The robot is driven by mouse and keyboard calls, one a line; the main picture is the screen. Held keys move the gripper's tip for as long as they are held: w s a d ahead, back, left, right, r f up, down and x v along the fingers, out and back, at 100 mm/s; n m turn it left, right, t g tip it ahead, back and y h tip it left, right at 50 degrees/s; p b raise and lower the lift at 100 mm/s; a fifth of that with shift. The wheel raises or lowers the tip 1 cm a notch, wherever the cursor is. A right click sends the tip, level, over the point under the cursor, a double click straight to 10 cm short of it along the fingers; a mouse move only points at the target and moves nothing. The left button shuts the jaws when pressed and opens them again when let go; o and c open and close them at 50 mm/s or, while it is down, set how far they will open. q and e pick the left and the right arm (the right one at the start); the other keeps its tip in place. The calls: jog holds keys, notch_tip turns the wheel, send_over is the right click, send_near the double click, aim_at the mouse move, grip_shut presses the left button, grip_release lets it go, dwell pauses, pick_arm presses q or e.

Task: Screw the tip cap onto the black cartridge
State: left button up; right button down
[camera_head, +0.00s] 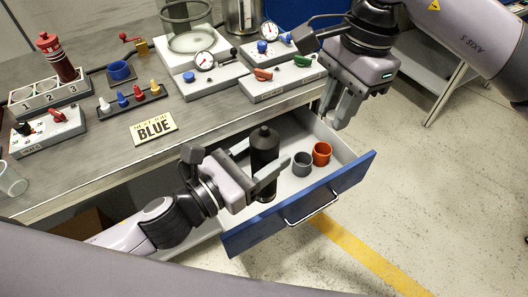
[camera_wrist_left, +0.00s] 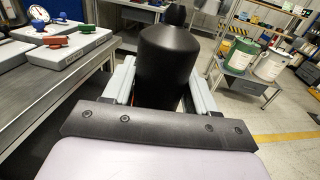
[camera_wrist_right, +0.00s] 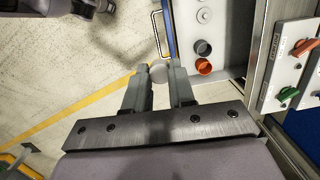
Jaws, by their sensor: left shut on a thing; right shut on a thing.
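The black cartridge (camera_head: 264,150) is upright, with its narrow neck on top. My left gripper (camera_head: 266,172) is shut around its body, over the open drawer. The cartridge (camera_wrist_left: 172,65) also fills the middle of the left wrist view. My right gripper (camera_head: 347,100) is higher, to the right of the cartridge and apart from it, pointing down. In the right wrist view a small pale round piece, seemingly the tip cap (camera_wrist_right: 158,72), shows between the fingers of my right gripper (camera_wrist_right: 158,85). The head view does not show this piece clearly.
The open drawer (camera_head: 345,178) has a blue front and holds a grey cup (camera_head: 302,164) and an orange cup (camera_head: 321,153). A grey disc (camera_wrist_right: 204,15) lies in it. Floor right of the drawer is clear.

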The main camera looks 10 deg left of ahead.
aim_at(264, 128)
jog(key=shift+s+a+r+m+t, duration=0.1)
jog(key=shift+s+a+r+m, duration=0.55)
jog(key=shift+a+r+m, duration=0.85)
jog(key=shift+s+a+r+m+t, duration=0.1)
jog(key=shift+s+a+r+m, duration=0.75)
jog(key=shift+a, duration=1.1)
jog(key=shift+s+a+r+m+t, duration=0.1)
jog(key=shift+s+a+r+m, duration=0.3)
jog(key=shift+a+r+m, duration=0.9)
jog(key=shift+a+f, duration=0.45)
jog(key=shift+f, duration=1.85)
jog(key=shift+f, duration=0.9)
jog(key=shift+f, duration=0.55)
